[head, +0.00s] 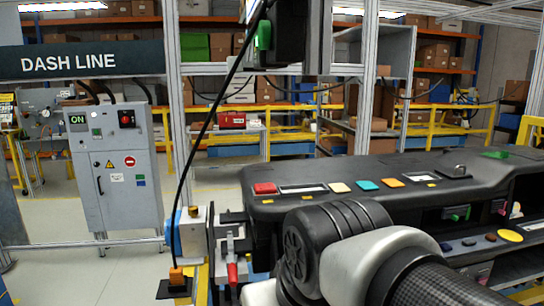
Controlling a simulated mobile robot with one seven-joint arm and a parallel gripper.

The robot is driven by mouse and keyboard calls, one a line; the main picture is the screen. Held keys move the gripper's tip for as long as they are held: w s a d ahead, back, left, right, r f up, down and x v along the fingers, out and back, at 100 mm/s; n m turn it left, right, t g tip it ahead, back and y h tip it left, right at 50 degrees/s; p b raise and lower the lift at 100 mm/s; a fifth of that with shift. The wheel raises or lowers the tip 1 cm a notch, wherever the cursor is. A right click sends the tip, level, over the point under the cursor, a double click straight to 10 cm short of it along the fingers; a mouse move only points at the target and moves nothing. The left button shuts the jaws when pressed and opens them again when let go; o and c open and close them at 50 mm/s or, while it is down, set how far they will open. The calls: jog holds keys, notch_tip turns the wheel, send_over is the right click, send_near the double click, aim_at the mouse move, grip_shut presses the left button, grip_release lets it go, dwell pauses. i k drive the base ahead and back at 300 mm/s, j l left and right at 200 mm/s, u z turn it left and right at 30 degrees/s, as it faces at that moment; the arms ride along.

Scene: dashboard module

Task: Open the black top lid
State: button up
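The black dashboard module (350,170) lies across the right half of the head view. Its black top surface carries a row of coloured buttons: red, cream, teal and orange. A small raised handle-like piece (459,170) stands on the top towards the right, with a green piece (495,154) behind it. I cannot tell for sure which part is the top lid, or whether any lid is raised. My arm covers the front middle of the module. My gripper does not show.
A fixture with a red-handled clamp (232,273) stands at the module's left end. A lower ledge (470,247) with buttons runs along its front right. A black cable hangs at left of centre. A grey control cabinet (117,170) and yellow rails are farther back.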

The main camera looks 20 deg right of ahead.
aim_at(452, 173)
jog(key=z, duration=1.7)
